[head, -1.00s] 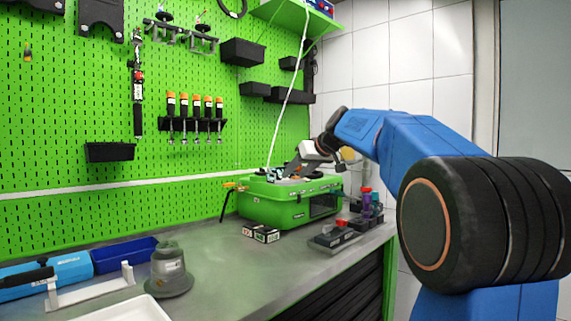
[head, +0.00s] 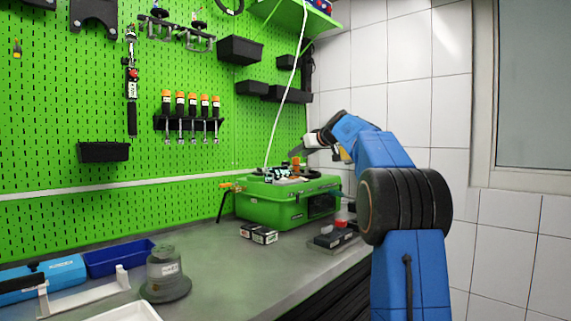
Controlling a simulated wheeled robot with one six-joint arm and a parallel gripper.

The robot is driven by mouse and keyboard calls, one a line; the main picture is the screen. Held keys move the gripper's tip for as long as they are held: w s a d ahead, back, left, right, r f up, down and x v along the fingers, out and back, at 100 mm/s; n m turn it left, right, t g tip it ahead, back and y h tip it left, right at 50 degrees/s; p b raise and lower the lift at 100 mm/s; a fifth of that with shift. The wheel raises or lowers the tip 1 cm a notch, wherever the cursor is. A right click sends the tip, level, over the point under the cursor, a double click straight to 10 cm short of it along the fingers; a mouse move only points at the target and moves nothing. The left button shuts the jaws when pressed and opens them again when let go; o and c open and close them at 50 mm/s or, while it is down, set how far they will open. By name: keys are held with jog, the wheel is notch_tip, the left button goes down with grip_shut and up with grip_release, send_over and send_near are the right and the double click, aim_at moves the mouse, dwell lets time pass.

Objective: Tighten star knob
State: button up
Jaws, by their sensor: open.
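A green case (head: 275,206) stands at the far right end of the bench, with small parts on its top panel. An orange part (head: 296,162) stands up from that panel. The star knob is too small to make out for certain among these parts. My gripper (head: 298,153) is above the case's top, close to the orange part. It is open, and nothing shows between its fingers at this size. Whether it touches any part cannot be told.
Black-and-white boxes (head: 259,233) sit in front of the case. A black block with a red piece (head: 335,235) lies to its right. A grey-green device (head: 165,273) and blue bin (head: 118,257) stand at left. The middle bench is clear. A green pegboard (head: 60,150) closes the back.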

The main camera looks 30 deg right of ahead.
aim_at(286, 164)
jog(key=x, duration=1.1)
jog(key=shift+w+a+f, duration=0.1)
jog(key=shift+w, duration=0.1)
jog(key=c, duration=1)
